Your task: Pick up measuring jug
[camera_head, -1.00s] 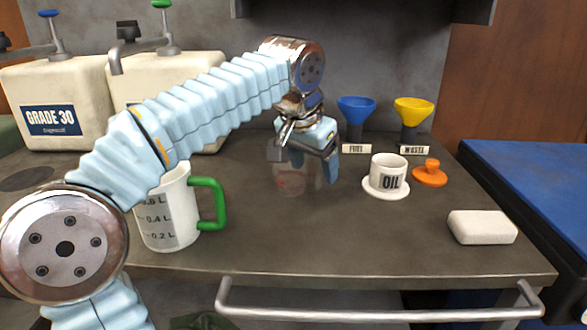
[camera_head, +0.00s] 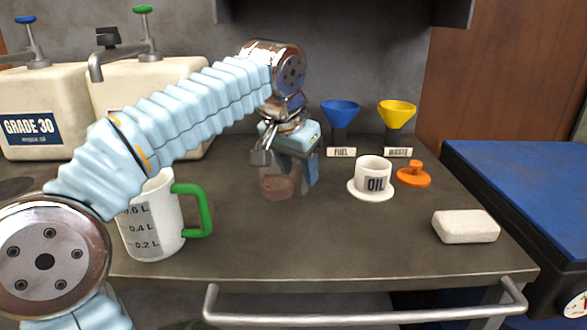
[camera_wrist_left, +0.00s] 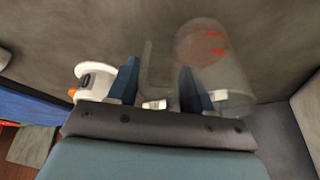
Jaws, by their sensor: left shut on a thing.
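A see-through jug (camera_head: 277,184) with red marks stands on the worktop near the middle, under my left gripper. In the left wrist view the clear jug (camera_wrist_left: 226,72) overlaps the right finger, and a faint handle-like strip shows between the fingers. My left gripper (camera_head: 285,168) points down and is shut on the clear jug, seemingly by that strip; the exact contact is hard to see. A white jug (camera_head: 152,222) with litre marks and a green handle stands at the front left, partly hidden by my left arm. My right gripper is not in view.
An OIL cup (camera_head: 374,174) on a saucer, an orange knob-topped piece (camera_head: 413,174) and a white block (camera_head: 466,226) are on the right. Blue (camera_head: 340,112) and yellow (camera_head: 396,113) funnels stand behind. Canisters (camera_head: 40,112) stand back left. The front middle is clear.

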